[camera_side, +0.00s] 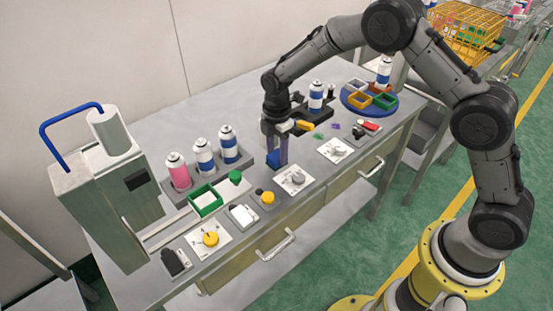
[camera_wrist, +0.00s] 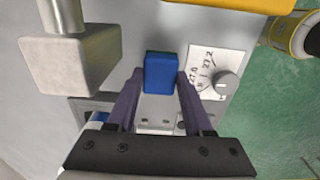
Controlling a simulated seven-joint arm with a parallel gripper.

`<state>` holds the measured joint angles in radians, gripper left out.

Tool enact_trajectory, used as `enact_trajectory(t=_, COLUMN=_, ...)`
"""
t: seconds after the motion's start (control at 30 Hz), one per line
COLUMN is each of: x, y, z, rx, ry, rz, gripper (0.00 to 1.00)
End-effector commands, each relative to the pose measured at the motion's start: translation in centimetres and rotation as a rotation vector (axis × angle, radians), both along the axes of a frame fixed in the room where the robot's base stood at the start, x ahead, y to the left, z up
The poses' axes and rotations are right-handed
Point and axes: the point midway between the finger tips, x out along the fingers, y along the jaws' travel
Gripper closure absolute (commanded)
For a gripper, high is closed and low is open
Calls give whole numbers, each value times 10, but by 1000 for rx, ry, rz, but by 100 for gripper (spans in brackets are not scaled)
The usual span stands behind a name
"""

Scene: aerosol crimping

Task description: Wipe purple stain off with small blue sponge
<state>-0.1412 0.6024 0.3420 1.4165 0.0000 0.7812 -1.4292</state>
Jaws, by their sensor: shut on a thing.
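The small blue sponge (camera_side: 273,159) is held between the fingers of my gripper (camera_side: 277,158), near the middle of the bench. In the wrist view the blue sponge (camera_wrist: 161,73) sits between the two fingertips of my gripper (camera_wrist: 160,84). My gripper is shut on it. I cannot tell whether the sponge touches the bench. The purple stain (camera_side: 335,126) is a small smudge on the bench top, to the right of my gripper in the side view. I cannot make out the stain in the wrist view.
A green smudge (camera_side: 318,137) lies near the purple one. A dial panel (camera_side: 295,181) is close by my gripper; another (camera_side: 335,151) stands in front of the stains. A rack with spray cans (camera_side: 204,158) is to the left, a blue round tray (camera_side: 347,100) to the right.

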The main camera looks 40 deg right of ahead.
Motion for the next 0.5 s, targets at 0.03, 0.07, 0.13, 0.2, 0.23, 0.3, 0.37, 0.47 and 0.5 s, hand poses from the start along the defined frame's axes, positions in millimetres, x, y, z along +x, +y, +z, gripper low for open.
enact_trajectory(t=0.03, x=0, y=0, z=2, rx=0, ry=-1, rz=0, gripper=71)
enact_trajectory(t=0.07, x=0, y=0, z=3, rx=0, ry=-2, rz=0, gripper=71)
enact_trajectory(t=0.13, x=1, y=0, z=7, rx=0, ry=-1, rz=0, gripper=71)
enact_trajectory(t=0.2, x=1, y=0, z=11, rx=0, ry=-2, rz=0, gripper=71)
enact_trajectory(t=0.23, x=1, y=0, z=13, rx=0, ry=-3, rz=0, gripper=71)
enact_trajectory(t=0.3, x=1, y=0, z=17, rx=0, ry=-3, rz=0, gripper=71)
enact_trajectory(t=0.37, x=1, y=0, z=20, rx=0, ry=-3, rz=0, gripper=71)
enact_trajectory(t=0.47, x=1, y=0, z=25, rx=0, ry=-2, rz=0, gripper=71)
enact_trajectory(t=0.5, x=1, y=0, z=27, rx=0, ry=-2, rz=0, gripper=71)
